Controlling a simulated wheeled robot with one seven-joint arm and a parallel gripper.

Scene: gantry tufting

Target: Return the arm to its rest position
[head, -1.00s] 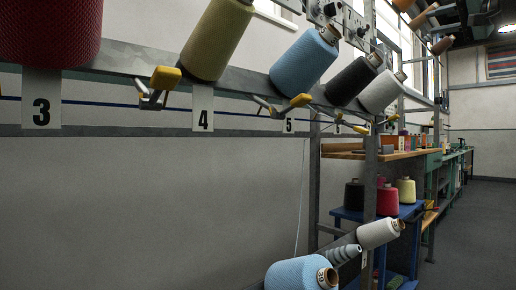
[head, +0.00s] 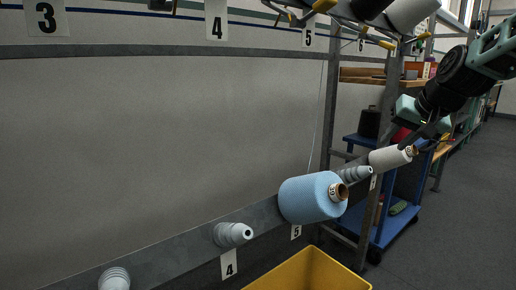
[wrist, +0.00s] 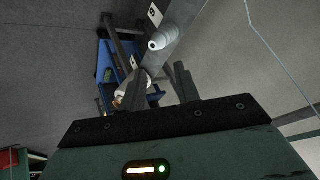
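My arm reaches in from the upper right of the head view. My gripper (head: 422,132) points down and to the left, close to a white yarn cone (head: 388,159) on the lower rail; I cannot tell whether they touch. In the wrist view my gripper (wrist: 160,72) has its two dark fingers apart, with no yarn held between them. A pale grey empty cone holder (wrist: 160,40) shows beyond the fingertips. The white cone is partly hidden behind the left finger.
A blue yarn cone (head: 312,198) sits on the lower rail (head: 170,252), beside bare holders (head: 233,234). A yellow bin (head: 312,272) stands below. A blue cart (head: 392,232) and a metal post (head: 375,205) stand near my gripper. The floor at right is clear.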

